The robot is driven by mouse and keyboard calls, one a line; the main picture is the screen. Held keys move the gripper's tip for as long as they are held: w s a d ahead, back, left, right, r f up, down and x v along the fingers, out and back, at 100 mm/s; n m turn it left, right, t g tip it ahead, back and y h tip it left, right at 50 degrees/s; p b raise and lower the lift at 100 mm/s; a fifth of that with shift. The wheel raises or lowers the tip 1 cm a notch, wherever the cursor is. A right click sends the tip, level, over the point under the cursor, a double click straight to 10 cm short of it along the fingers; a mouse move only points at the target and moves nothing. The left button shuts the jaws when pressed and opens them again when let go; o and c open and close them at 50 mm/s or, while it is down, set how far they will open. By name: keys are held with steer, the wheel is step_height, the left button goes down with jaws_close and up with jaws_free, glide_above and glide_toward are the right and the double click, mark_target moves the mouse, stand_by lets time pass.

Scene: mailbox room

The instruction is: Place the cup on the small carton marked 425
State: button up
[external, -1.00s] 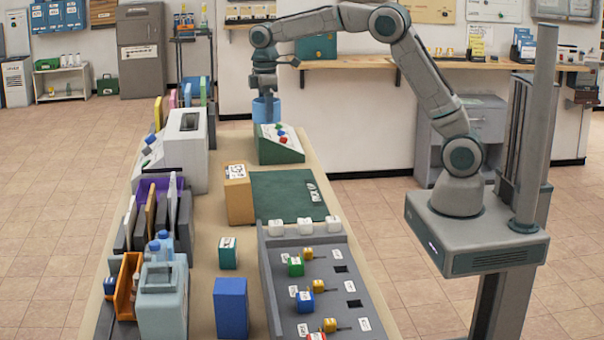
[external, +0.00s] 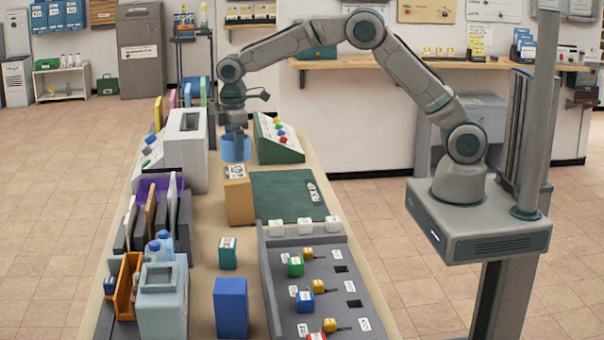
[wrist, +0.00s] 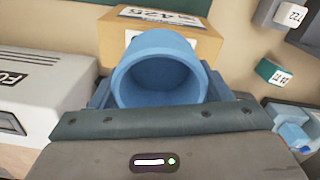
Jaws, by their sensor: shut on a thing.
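The light blue cup (external: 235,148) is held upright in my gripper (external: 237,134), just behind and above the small tan carton (external: 239,200) in the external view. My gripper (wrist: 160,92) is shut on the cup in the wrist view, with a dark finger on each side of it. The open mouth of the cup (wrist: 160,78) faces the wrist camera and looks empty. The carton (wrist: 120,42) shows beyond the cup with a label reading 425 on top.
A green sloped box with coloured buttons (external: 278,142) stands behind right of the carton. A white-grey machine (external: 185,150) stands to the left. A dark green mat (external: 285,197) lies right of the carton. A teal box (external: 228,253) and blue box (external: 231,308) stand nearer.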

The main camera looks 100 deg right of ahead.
step_height(320, 180, down, 3)
steer(key=shift+r+p, duration=0.1)
steer(key=shift+p, duration=0.2)
steer(key=shift+f+b, duration=0.4)
steer(key=shift+f, duration=0.05)
steer(key=o, duration=0.9)
steer(key=shift+o, duration=0.2)
